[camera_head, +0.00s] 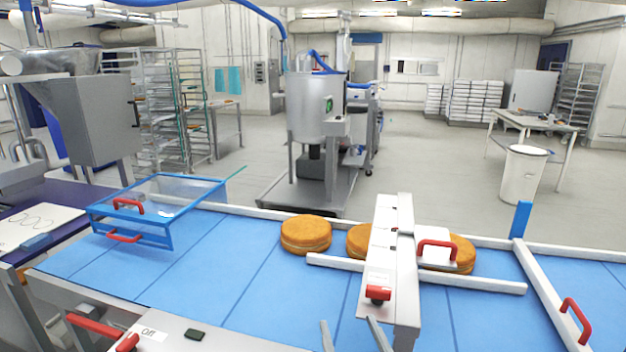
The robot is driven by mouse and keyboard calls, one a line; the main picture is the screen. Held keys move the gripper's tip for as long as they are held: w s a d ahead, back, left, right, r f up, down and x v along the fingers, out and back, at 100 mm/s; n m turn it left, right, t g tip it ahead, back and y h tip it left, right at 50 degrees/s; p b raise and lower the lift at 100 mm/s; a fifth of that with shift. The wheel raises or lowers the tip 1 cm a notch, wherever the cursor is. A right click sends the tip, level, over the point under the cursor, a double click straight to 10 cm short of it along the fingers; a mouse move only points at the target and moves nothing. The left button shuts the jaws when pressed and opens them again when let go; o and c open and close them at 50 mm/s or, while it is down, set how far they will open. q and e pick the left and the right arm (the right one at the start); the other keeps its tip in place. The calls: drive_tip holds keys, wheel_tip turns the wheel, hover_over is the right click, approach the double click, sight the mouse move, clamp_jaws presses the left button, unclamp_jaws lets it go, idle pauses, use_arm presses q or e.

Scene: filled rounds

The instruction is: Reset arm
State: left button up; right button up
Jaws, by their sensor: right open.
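My right gripper (348,322) shows only at the bottom edge, right of centre. Its two grey fingers point up into the picture and stand apart, with nothing visible between them. They appear in front of the blue conveyor belt (225,270), left of the lower end of the metal crossbar. The rest of the right arm is out of frame. My left gripper is not in view. A golden-brown round (306,235) lies on the belt, beyond and left of my right gripper. Two more rounds (359,240) (462,254) are partly hidden by the crossbar unit.
A metal crossbar unit (391,255) with red handles spans the belt. A pale guide rail (490,284) runs beside the rounds. A blue-framed clear guard (160,205) stands over the left part. Belt left of the first round is bare.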

use_arm(q)
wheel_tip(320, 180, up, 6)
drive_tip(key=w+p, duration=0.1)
drive_tip(key=p, duration=0.3)
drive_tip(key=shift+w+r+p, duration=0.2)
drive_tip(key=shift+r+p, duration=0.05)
drive_tip(key=shift+p, duration=0.15)
use_arm(e)
drive_tip(key=s+d+f+g+h, duration=0.1)
drive_tip(key=s+d+f+g, duration=0.4)
drive_tip(key=s+f, duration=0.3)
drive_tip(key=s+d+f+m+g+h, duration=0.1)
drive_tip(key=s+d+f+g, duration=0.4)
drive_tip(key=s+f, duration=0.3)
drive_tip(key=shift+s+d+f+g+h, duration=0.25)
drive_tip(key=shift+s+f+g+h, duration=0.15)
drive_tip(key=shift+s+g, duration=0.5)
drive_tip(key=shift+w, duration=0.1)
